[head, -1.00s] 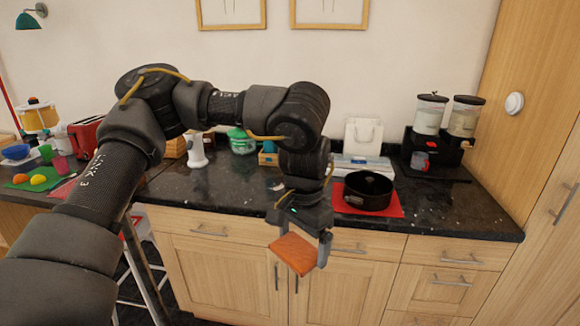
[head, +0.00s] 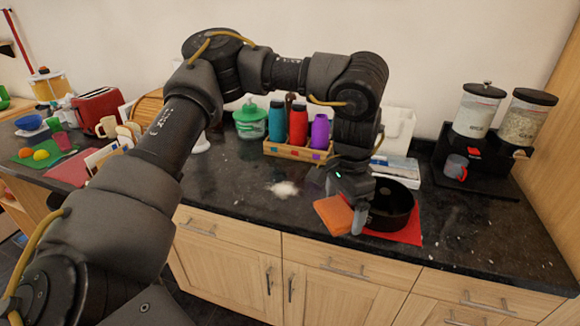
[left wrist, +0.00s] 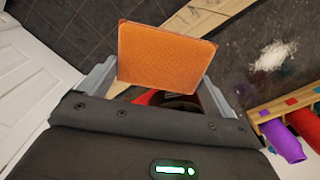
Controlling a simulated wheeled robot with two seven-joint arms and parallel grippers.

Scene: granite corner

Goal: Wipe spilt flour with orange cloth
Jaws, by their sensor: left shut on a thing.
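The orange cloth (head: 334,215) is a folded, flat square. In the left wrist view the cloth (left wrist: 166,58) sits between the two fingers. The spilt flour (head: 284,189) is a small white heap on the dark counter, left of the cloth in the head view. It also shows in the left wrist view (left wrist: 273,55), apart from the cloth. My right gripper is not in view.
A black round pan (head: 393,207) stands on a red mat (head: 412,238) beside my gripper. A wooden rack (head: 290,152) with bottles stands behind the flour. Cereal dispensers (head: 480,108) are at the right. The counter (head: 235,185) around the flour is mostly clear.

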